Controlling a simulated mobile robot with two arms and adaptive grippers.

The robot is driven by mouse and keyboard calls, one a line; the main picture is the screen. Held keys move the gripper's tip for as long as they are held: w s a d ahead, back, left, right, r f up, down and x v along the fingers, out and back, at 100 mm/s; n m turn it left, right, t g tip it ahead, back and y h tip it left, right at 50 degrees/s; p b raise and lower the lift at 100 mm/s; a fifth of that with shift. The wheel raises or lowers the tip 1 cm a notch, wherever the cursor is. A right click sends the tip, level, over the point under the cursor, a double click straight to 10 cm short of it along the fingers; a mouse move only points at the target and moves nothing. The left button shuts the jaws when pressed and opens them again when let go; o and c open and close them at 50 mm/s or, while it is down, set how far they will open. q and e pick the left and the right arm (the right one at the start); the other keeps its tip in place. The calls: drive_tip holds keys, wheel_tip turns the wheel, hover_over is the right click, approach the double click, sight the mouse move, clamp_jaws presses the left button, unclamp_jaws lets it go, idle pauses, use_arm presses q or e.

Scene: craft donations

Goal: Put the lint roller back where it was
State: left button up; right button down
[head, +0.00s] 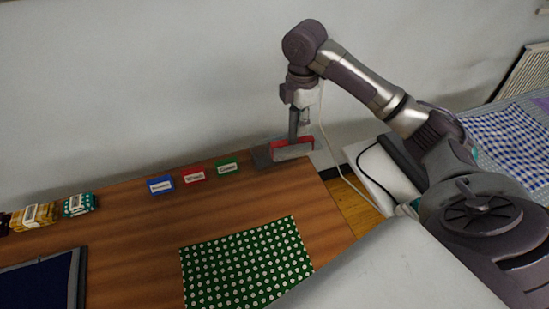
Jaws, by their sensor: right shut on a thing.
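My right gripper (299,108) is above the far right corner of the wooden table. It is shut on an upright dark handle that seems to belong to the lint roller (293,149). The roller's red and grey head is at the bottom, level with the table's back edge. I cannot tell whether the head touches the tabletop. A flat dark grey piece (262,156) lies just left of the head, partly hidden by it. My left gripper is not in view.
Blue (161,185), red (193,174) and green (228,168) label cards stand along the back of the table (130,225). A green dotted cloth (245,265) lies in front. Patterned bundles (79,204) and a dark blue framed piece (45,280) are at left. A checkered cloth (508,140) is far right.

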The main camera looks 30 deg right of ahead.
drive_tip(key=shift+w+d+f+n, duration=0.1)
drive_tip(key=shift+d+f+n, duration=0.2)
drive_tip(key=shift+d+n, duration=0.35)
drive_tip(key=shift+w+d+f, duration=0.15)
drive_tip(key=shift+w, duration=0.2)
drive_tip(key=w+f+p, duration=0.1)
drive_tip(key=w+f, duration=0.9)
drive_tip(key=shift+w+d+f, duration=0.2)
drive_tip(key=shift+w+f, duration=0.15)
drive_tip(key=shift+w, duration=0.05)
drive_tip(key=shift+f, duration=0.35)
drive_tip(key=c, duration=1)
unclamp_jaws()
drive_tip(key=shift+o, duration=0.2)
